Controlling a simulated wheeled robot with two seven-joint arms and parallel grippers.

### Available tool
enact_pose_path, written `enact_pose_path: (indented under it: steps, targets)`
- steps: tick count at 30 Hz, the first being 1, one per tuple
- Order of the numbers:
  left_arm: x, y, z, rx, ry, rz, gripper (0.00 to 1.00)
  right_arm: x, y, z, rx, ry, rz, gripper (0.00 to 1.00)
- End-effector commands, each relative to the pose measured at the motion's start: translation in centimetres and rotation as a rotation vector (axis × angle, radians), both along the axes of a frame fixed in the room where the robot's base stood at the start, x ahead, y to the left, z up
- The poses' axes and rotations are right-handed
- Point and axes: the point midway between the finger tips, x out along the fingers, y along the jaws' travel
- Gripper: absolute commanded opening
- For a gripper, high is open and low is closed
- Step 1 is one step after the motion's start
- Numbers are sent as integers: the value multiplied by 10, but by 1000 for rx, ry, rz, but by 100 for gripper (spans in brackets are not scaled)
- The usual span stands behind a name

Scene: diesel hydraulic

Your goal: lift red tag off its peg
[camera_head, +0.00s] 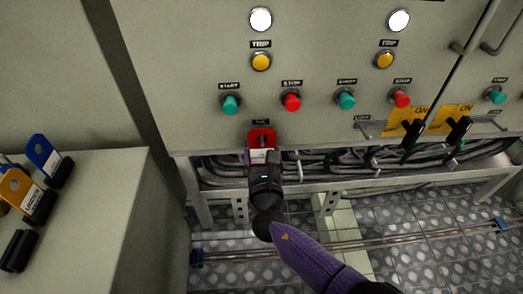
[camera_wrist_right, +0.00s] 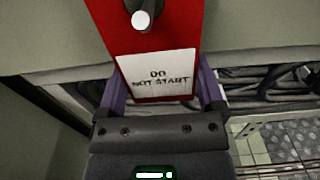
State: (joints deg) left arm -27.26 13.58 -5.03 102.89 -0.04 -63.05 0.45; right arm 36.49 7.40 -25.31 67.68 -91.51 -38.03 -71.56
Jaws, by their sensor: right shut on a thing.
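The red tag (camera_head: 262,136) hangs at the lower edge of the grey panel, below the start and stop buttons. In the right wrist view the red tag (camera_wrist_right: 186,30) fills the top middle, with a white "DO NOT START" label (camera_wrist_right: 158,72). A peg (camera_wrist_right: 142,18) with a pale end shows against its red upper part. My right gripper (camera_head: 262,158) is shut on the lower part of the tag. In the right wrist view its fingers (camera_wrist_right: 163,97) stand at both sides of the label. My left gripper is not in view.
Green and red buttons (camera_head: 292,101) sit just above the tag. Black switch handles (camera_head: 412,130) stick out to the right. Cables (camera_head: 350,160) run beneath the panel. A ledge (camera_head: 110,190) at left bears blue and orange tags (camera_head: 42,152) in black holders.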

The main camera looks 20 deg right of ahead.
Motion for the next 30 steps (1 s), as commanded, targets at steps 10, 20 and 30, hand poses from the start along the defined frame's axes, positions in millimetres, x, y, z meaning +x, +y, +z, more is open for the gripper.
enact_pose_path:
  steps: [10,20,30]
  targets:
    - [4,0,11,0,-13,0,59,-18,6,6,-1,-9,1,40]
    - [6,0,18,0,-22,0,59,-37,11,4,0,-5,1,40]
    - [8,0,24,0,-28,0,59,-53,15,2,-1,-3,1,40]
